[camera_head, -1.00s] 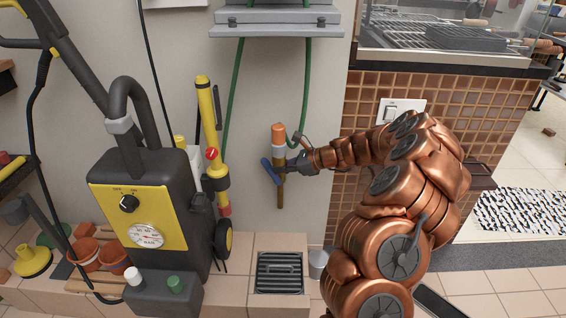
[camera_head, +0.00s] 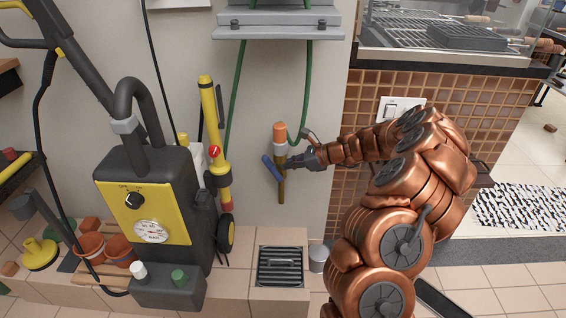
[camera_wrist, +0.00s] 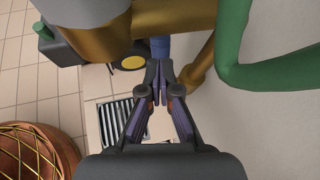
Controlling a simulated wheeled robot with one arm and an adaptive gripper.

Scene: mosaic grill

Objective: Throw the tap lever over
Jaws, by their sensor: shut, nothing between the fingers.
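The tap (camera_head: 281,188) is a brass pipe on the pale wall with an orange hose connector on top. Its blue lever (camera_head: 270,167) slants across the pipe, upper end to the left. My gripper (camera_head: 291,163) is at the right side of the tap, close to the lever. In the wrist view my gripper (camera_wrist: 159,74) is shut and empty, its fingertips just in front of the blue lever (camera_wrist: 160,47). Brass tap parts (camera_wrist: 200,72) lie around the lever there. I cannot tell whether the fingertips touch the lever.
A green hose (camera_head: 307,95) runs down to the tap from a grey shelf (camera_head: 278,33). A yellow and black pressure washer (camera_head: 150,205) stands to the left. A floor drain (camera_head: 280,267) lies below the tap. A tiled grill base (camera_head: 365,115) is to the right.

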